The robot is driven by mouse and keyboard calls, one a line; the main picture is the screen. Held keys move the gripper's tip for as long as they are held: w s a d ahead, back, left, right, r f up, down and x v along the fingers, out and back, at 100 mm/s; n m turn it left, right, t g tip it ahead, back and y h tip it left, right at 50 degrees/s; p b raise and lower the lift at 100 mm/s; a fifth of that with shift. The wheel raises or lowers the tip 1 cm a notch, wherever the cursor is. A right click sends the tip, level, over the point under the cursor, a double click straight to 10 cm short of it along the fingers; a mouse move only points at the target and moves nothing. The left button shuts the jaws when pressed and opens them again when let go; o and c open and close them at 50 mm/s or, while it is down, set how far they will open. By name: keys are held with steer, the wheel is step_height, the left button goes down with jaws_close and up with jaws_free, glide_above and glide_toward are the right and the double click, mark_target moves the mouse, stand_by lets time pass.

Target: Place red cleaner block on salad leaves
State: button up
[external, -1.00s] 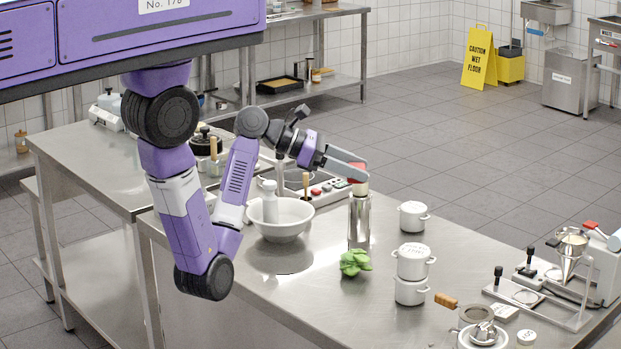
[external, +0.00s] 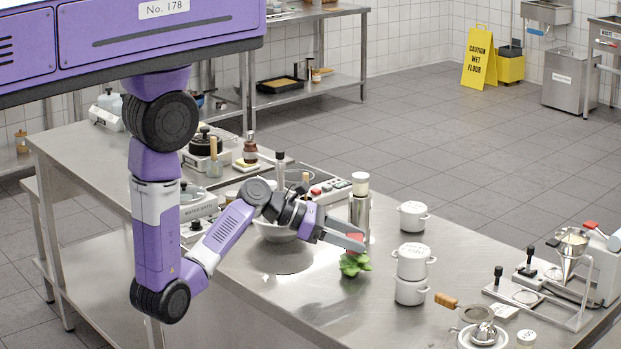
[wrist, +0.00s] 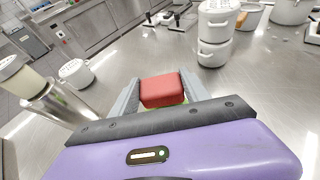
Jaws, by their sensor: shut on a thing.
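The red cleaner block (wrist: 163,90) is between the fingers of my gripper (wrist: 163,98) in the wrist view. In the external view my gripper (external: 345,240) is shut on the red block (external: 354,243), low over the green salad leaves (external: 354,263). The block is right above the leaves; I cannot tell whether it touches them. The leaves lie on the steel counter, and in the wrist view only a thin green edge (wrist: 160,107) shows below the block.
A metal cylinder with a pale top (external: 360,205) stands just behind the gripper. Stacked white pots (external: 412,273) stand to the right, and another white pot (external: 413,215) behind them. The counter in front of the leaves is clear.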

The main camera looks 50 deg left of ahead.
steer(key=shift+f, duration=0.35)
steer(key=shift+f, duration=0.1)
steer(key=o, duration=1.4)
steer(key=b+v, duration=0.1)
steer(key=v, duration=1.1)
